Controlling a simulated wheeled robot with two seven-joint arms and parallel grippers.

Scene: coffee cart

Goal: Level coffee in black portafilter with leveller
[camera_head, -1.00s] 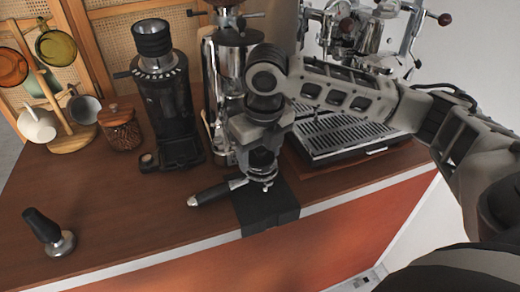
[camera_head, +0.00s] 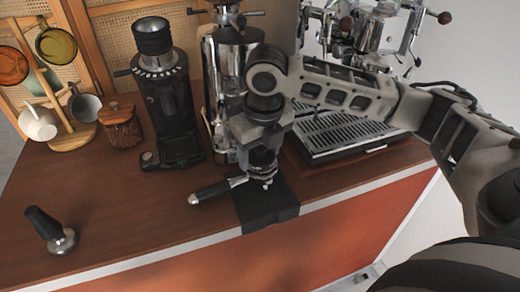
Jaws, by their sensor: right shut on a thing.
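The black portafilter (camera_head: 216,190) lies at the front edge of the counter, its black handle pointing left. Its metal basket end is over a black mat (camera_head: 270,212) that folds over the counter edge. My right gripper (camera_head: 262,153) points down right above the basket end and is shut on the leveller (camera_head: 263,160). Fingers and leveller are dark and mostly merge. The leveller appears to sit on or just above the basket; I cannot tell whether they touch. The coffee inside is hidden. My left gripper is not in view.
A tamper (camera_head: 50,230) with a black handle stands at the front left. A black grinder (camera_head: 165,100), a silver grinder (camera_head: 221,85), a lidded wooden jar (camera_head: 120,126) and a mug rack (camera_head: 72,138) stand behind. The espresso machine's drip tray (camera_head: 345,137) is right.

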